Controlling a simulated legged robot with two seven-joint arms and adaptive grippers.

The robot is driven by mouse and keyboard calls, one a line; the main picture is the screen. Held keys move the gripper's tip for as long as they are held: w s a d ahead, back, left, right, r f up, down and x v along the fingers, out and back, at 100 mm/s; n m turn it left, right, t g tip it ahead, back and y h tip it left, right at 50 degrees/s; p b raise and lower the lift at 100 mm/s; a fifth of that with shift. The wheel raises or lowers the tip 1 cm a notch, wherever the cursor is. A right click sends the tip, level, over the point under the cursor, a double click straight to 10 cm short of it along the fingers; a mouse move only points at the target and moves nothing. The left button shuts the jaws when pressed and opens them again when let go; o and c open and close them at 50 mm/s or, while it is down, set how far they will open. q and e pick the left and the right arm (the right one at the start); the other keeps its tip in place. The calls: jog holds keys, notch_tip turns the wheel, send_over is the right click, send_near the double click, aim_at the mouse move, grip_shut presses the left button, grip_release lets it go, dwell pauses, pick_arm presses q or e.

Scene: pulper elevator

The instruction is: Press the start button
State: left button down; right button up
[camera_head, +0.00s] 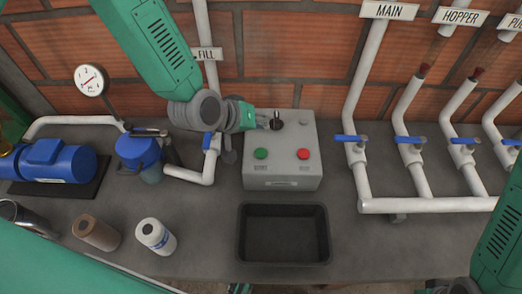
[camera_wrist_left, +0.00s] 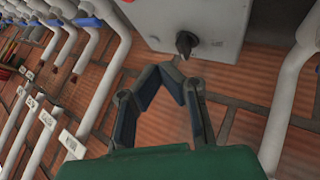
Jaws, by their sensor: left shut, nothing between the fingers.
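A light grey control box (camera_head: 283,150) stands on the worktop in the head view. On its front are a green button (camera_head: 261,153) and a red button (camera_head: 304,154); the small labels under them are too blurred to read. A black knob (camera_head: 276,121) sits on the box's upper part, and it also shows in the left wrist view (camera_wrist_left: 186,42). My left gripper (camera_head: 264,120) is shut and empty, at the box's upper left, with its fingertips (camera_wrist_left: 172,68) close to the knob. I cannot tell whether they touch it. The green button is in front of the gripper, uncovered.
A black tray (camera_head: 283,262) lies in front of the box. White pipes with blue-handled valves (camera_head: 352,140) stand to the right. A blue pump (camera_head: 55,162), a brown container (camera_head: 96,232) and a white bottle (camera_head: 155,237) are at the left. A brick wall closes the back.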

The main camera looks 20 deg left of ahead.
aim_at(261, 152)
pick_arm(q)
jog(key=f+b, duration=0.4)
jog(key=f, duration=0.1)
jog(key=f+b, duration=0.2)
jog(key=f, duration=0.1)
jog(key=shift+a+f, duration=0.1)
jog(key=shift+a, duration=0.25)
jog(key=shift+f, duration=0.15)
jog(key=shift+s+d, duration=0.1)
jog(key=shift+d, duration=0.4)
jog(key=shift+a, duration=0.4)
jog(key=shift+d, duration=0.3)
jog(key=shift+a+f+b, duration=0.3)
jog(key=shift+b, duration=0.05)
jog(key=shift+d+f, duration=0.1)
